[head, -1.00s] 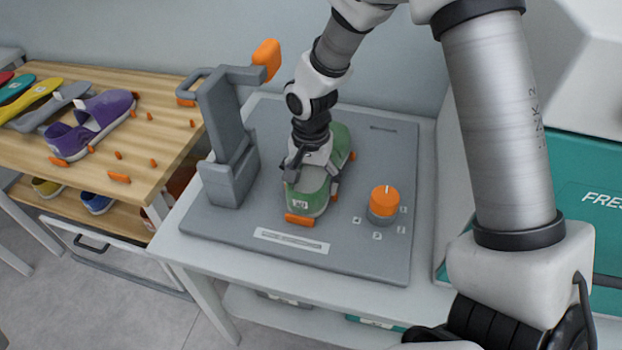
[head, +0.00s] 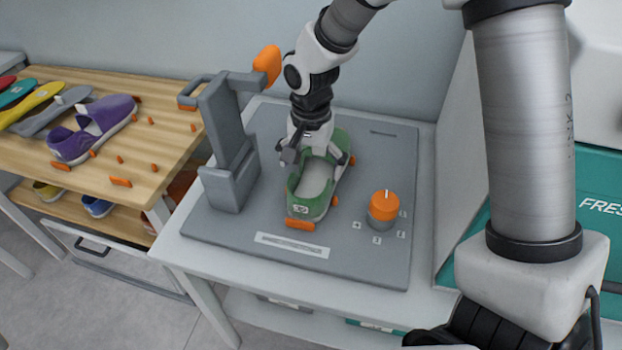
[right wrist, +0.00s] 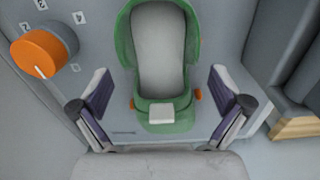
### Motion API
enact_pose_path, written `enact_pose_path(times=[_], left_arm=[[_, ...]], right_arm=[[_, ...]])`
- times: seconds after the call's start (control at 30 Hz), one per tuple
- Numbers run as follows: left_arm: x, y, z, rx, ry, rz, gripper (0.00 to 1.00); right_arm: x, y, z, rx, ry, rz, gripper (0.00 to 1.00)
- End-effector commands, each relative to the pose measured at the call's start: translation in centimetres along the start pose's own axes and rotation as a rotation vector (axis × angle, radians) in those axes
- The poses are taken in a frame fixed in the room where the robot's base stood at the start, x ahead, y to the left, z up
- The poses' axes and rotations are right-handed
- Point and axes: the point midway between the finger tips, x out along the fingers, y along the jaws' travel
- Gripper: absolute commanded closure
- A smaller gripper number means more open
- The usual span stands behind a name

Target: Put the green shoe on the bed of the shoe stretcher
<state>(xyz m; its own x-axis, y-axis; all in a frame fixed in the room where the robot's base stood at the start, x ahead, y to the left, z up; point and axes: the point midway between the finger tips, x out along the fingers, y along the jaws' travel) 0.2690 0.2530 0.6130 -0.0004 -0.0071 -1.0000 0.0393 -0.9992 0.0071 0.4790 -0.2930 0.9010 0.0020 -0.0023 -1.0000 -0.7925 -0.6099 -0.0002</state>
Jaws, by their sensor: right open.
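The green shoe (head: 329,185) sits upright on the grey bed of the shoe stretcher (head: 355,245), among small orange stops, with its heel toward the front. My right gripper (head: 317,158) is above the shoe, open, with its fingers apart. In the right wrist view the shoe (right wrist: 166,50) lies between and beyond the two spread fingers of the right gripper (right wrist: 166,95), and neither finger touches it. The stretcher's grey upright post with an orange-ended arm (head: 228,140) stands to the left of the shoe. My left gripper is not in view.
An orange knob (head: 384,205) stands on the bed right of the shoe; it also shows in the right wrist view (right wrist: 40,52). A wooden rack (head: 150,165) at left holds a purple shoe (head: 95,128), several insoles and orange pegs. A teal box (head: 600,180) is at right.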

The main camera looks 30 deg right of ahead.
Motion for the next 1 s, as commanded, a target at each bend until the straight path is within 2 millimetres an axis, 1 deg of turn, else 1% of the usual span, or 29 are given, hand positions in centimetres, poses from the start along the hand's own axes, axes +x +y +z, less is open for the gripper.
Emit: enact_pose_path(times=[0.03,0.1,0.2,0.3,0.4,1.0], left_arm=[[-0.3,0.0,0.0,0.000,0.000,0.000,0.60],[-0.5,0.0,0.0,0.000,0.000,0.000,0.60],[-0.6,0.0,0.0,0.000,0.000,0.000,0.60],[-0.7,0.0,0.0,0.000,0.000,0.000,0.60],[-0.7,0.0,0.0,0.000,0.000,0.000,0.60],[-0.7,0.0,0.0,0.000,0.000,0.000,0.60]], right_arm=[[-1.6,-0.1,-0.1,0.001,0.004,-0.004,0.00],[-3.3,-0.1,-0.1,0.001,0.003,-0.003,0.00],[-5.2,-0.1,-0.1,0.001,0.002,-0.002,0.00],[-6.2,0.0,0.0,0.000,0.001,0.000,0.00],[-6.4,0.0,0.0,0.000,-0.001,0.001,0.00],[-6.4,0.0,0.0,0.000,0.000,0.001,0.00]])
